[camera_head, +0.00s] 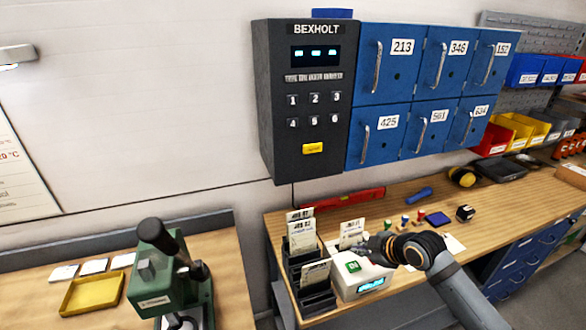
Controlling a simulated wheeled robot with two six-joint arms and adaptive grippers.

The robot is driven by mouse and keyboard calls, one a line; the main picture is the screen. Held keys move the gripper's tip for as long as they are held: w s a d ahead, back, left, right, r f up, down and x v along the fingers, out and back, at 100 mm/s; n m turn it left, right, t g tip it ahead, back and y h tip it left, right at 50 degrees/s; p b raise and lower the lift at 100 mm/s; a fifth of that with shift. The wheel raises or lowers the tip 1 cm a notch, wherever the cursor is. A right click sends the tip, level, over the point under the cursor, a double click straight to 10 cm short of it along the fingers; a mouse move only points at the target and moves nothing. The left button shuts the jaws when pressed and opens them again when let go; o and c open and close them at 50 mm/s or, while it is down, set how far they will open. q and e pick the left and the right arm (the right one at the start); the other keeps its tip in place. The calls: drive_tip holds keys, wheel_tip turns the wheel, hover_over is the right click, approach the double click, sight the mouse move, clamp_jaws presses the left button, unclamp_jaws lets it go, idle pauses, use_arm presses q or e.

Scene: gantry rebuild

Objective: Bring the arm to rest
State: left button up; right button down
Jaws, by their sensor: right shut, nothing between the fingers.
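My right arm (458,291) reaches in from the lower right over the wooden workbench. My right gripper (368,244) is shut and empty. It points left, above or just behind a white device with a green label (352,282). A paper card (351,232) stands close to the fingertips; I cannot tell whether they touch. My left gripper is not in view.
A black rack of cards (306,262) stands left of the device. A dark keypad unit (304,100) and blue lockers (425,85) hang above the bench. A green press (165,270) and yellow tray (92,295) are on the left table. Small items lie right of the gripper.

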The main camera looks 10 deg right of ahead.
drive_tip(key=s+a+f+m+g+h, duration=0.1)
drive_tip(key=s+f+m+g, duration=0.2)
drive_tip(key=s, duration=0.5)
drive_tip(key=s+a+f+m+h, duration=0.2)
drive_tip(key=s+f+m, duration=0.1)
drive_tip(key=s+m, duration=0.3)
drive_tip(key=s+a+f+m+g+h, duration=0.1)
drive_tip(key=s+f+m+g, duration=0.2)
drive_tip(key=s, duration=0.6)
wheel_tip(320, 180, down, 30)
drive_tip(key=s+d+f+b, duration=0.1)
drive_tip(key=s+d+b, duration=0.1)
drive_tip(key=b, duration=0.2)
drive_tip(key=s+d+f+g+b, duration=0.1)
drive_tip(key=s+f+b, duration=0.3)
drive_tip(key=s+f, duration=1.4)
wheel_tip(320, 180, down, 2)
drive_tip(key=shift+s+d+f, duration=0.1)
drive_tip(key=shift+s+d, duration=0.2)
drive_tip(key=shift+s, duration=0.05)
